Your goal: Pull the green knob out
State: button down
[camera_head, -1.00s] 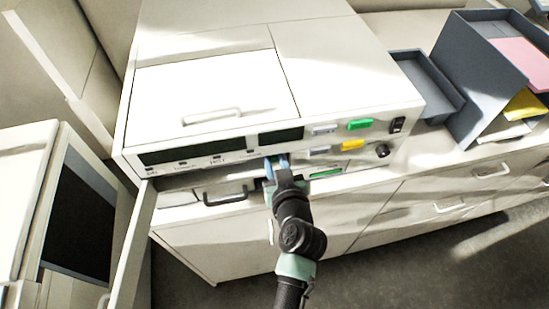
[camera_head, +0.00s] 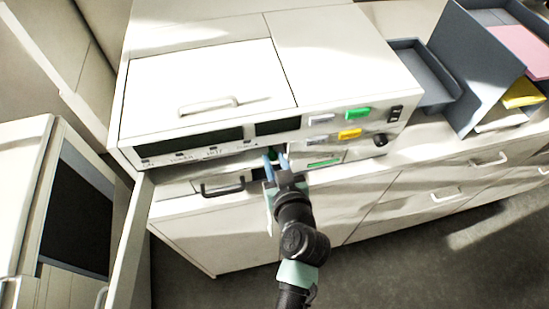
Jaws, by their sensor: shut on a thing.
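The green knob (camera_head: 273,154) is a small dark green piece low on the front of the white machine (camera_head: 330,65), under the display strip. It is mostly hidden by my gripper. My gripper (camera_head: 276,157) reaches up to it from below, with one light-blue finger on each side. The fingers are shut on the knob. How far the knob stands out from the panel cannot be told.
A bright green button (camera_head: 358,114), a yellow button (camera_head: 349,134) and a black dial (camera_head: 380,140) sit to the right on the panel. A drawer with a dark handle (camera_head: 222,188) is below left. Grey trays (camera_head: 425,75) stand at right.

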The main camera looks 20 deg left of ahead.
jog(key=c, duration=0.6)
grip_release()
jog(key=b+v, duration=0.4)
jog(key=v, duration=0.9)
jog(key=shift+f, duration=0.1)
